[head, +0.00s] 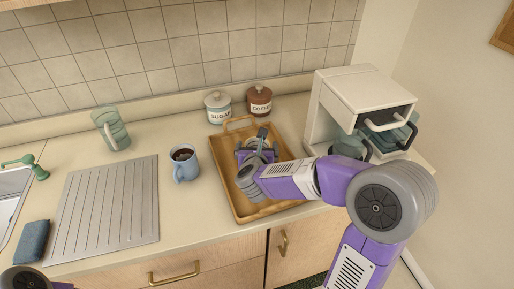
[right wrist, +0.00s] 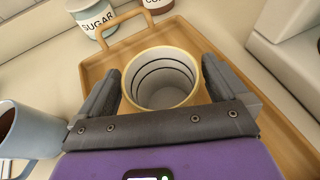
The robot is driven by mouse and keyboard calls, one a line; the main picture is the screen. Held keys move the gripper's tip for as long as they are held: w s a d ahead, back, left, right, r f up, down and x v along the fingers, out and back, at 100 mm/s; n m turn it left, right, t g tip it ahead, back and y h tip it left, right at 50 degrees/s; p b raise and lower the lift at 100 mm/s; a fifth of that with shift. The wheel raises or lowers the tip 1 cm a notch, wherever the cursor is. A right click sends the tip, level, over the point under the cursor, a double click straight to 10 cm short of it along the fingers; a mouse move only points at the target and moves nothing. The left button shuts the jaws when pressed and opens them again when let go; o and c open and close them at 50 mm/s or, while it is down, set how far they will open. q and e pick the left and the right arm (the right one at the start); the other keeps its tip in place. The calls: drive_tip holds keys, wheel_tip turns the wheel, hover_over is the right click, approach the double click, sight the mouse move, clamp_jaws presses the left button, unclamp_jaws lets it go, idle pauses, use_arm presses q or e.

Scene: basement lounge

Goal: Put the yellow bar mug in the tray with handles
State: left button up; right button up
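The yellow bar mug (right wrist: 163,78) shows a yellow rim and a pale inside with dark rings, seen from above in the right wrist view. My right gripper (right wrist: 162,80) has one finger on each side of it, close against its wall, and looks shut on it. In the head view the right gripper (head: 258,146) is over the wooden tray with handles (head: 244,207) and hides most of the mug. The tray also shows in the right wrist view (right wrist: 98,68). Whether the mug's base touches the tray is hidden. My left gripper is out of view.
A blue mug with dark contents (head: 184,166) stands just left of the tray. Sugar (head: 218,108) and coffee (head: 259,101) jars stand behind it. A white coffee machine (head: 345,100) is at the right. A green glass (head: 112,130) and ribbed drainer (head: 105,207) lie left.

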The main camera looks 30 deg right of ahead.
drive_tip(key=shift+r, duration=0.1)
drive_tip(key=shift+s+a+r+p, duration=0.1)
drive_tip(key=shift+r+p, duration=0.05)
drive_tip(key=shift+p, duration=0.15)
drive_tip(key=p+v, duration=0.2)
drive_tip(key=v, duration=0.9)
drive_tip(key=shift+s+a, duration=0.15)
drive_tip(key=shift+s, duration=0.1)
